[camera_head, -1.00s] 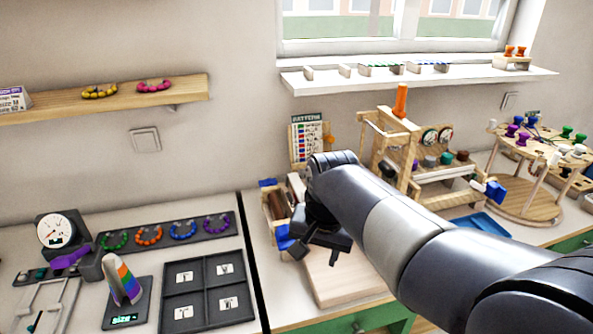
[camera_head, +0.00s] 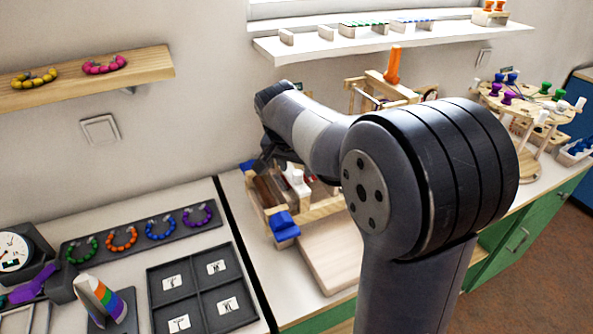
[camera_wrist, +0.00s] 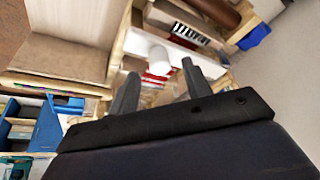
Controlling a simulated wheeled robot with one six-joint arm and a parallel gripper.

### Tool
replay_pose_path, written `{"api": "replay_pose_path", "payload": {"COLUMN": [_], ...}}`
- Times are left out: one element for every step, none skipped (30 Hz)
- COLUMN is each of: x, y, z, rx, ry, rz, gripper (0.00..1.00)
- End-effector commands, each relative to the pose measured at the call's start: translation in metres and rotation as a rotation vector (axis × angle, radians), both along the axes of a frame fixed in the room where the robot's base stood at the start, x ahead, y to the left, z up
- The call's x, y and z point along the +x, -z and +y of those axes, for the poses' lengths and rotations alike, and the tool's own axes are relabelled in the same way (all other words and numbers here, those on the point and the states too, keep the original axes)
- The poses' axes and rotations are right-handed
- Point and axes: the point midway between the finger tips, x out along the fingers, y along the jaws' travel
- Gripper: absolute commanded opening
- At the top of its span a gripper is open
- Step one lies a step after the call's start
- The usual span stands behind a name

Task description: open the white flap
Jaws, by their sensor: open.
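A small white upright knob (camera_head: 297,177) stands on a wooden device beside a brown roller (camera_head: 266,190). In the wrist view the white knob (camera_wrist: 158,57) rises from a pale panel (camera_wrist: 146,45), which may be the white flap; its edges are partly hidden. My gripper (camera_wrist: 160,74) is open and empty. Its two fingers point toward the knob, one on each side in the picture, and I cannot tell whether they touch it.
A blue block (camera_head: 284,226) sits at the device's front corner. A wooden board (camera_head: 328,258) lies in front. A black tray (camera_head: 203,290) and a rack of bead rings (camera_head: 140,235) are at left. A wooden stand with an orange peg (camera_head: 393,64) is behind my arm.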

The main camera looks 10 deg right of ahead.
Motion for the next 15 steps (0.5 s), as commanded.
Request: {"api": "replay_pose_path", "payload": {"x": [0.002, 0.004, 0.005, 0.006, 0.007, 0.007, 0.008, 0.008, 0.008, 0.008, 0.008, 0.009, 0.009, 0.009, 0.009], "y": [0.008, 0.011, 0.015, 0.017, 0.019, 0.022, 0.023, 0.024, 0.025, 0.025, 0.025, 0.025, 0.025, 0.025, 0.025], "z": [-0.002, -0.003, -0.004, -0.004, -0.005, -0.005, -0.006, -0.006, -0.006, -0.006, -0.006, -0.006, -0.006, -0.006, -0.006], "rx": [-0.001, 0.0, 0.0, 0.0, 0.0, 0.0, 0.0, 0.0, 0.0, 0.0, 0.0, 0.0, 0.0, 0.0, 0.0], "ry": [0.001, 0.002, 0.002, 0.001, 0.001, 0.0, 0.0, 0.0, 0.0, 0.0, 0.0, 0.0, 0.0, 0.0, 0.0], "rz": [0.004, 0.002, 0.002, 0.001, 0.001, 0.001, 0.001, 0.001, 0.001, 0.001, 0.0, 0.0, 0.0, 0.0, 0.0], "gripper": [0.46, 0.46, 0.46, 0.46, 0.46, 0.46, 0.46, 0.46, 0.46, 0.46, 0.46, 0.46, 0.46, 0.46, 0.46]}}
